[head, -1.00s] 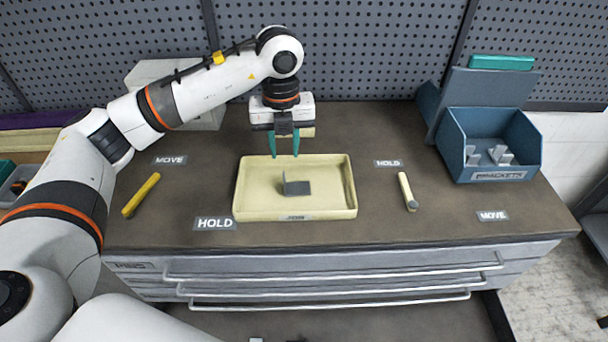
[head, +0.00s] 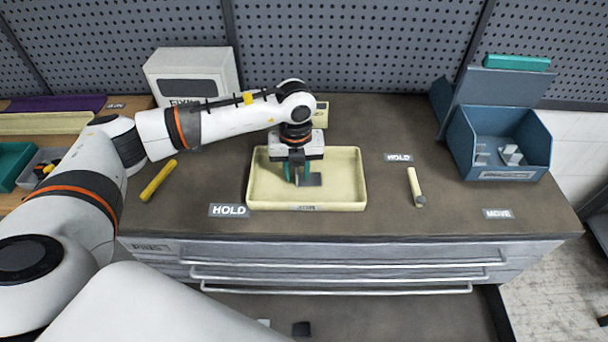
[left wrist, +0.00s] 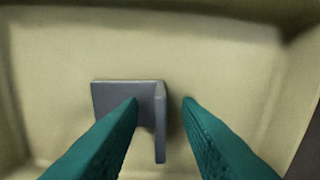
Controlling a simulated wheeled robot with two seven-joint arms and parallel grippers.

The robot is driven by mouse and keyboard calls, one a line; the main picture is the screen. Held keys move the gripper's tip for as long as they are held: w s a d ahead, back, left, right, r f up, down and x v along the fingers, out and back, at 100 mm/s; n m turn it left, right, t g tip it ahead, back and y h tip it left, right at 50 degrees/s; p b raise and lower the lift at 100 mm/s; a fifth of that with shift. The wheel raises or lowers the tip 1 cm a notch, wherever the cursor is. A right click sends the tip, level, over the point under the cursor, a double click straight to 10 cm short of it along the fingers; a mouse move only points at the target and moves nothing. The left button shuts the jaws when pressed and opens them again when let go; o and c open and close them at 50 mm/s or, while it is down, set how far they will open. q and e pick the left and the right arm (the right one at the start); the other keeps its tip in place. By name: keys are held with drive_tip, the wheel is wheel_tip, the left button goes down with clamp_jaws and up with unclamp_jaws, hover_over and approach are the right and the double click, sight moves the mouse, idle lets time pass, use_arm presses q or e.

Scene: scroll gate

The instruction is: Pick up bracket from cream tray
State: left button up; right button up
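The grey L-shaped bracket (head: 312,180) lies in the cream tray (head: 356,196) on the workbench. It also shows in the left wrist view (left wrist: 125,100), with one flat plate and one upright plate. My left gripper (head: 297,178) is low over the tray at the bracket. In the left wrist view its teal fingers (left wrist: 160,102) are apart, with the bracket's upright plate between their tips in the picture. A gap shows on the right of the plate. I cannot tell whether the left finger touches the bracket. My right gripper is not in view.
A yellow stick (head: 158,181) lies left of the tray and a cream stick (head: 416,187) lies right of it. A blue bin (head: 500,150) with grey parts stands at the right. A white box (head: 192,75) stands behind my left arm.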

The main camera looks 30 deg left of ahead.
use_arm(q)
clamp_jaws()
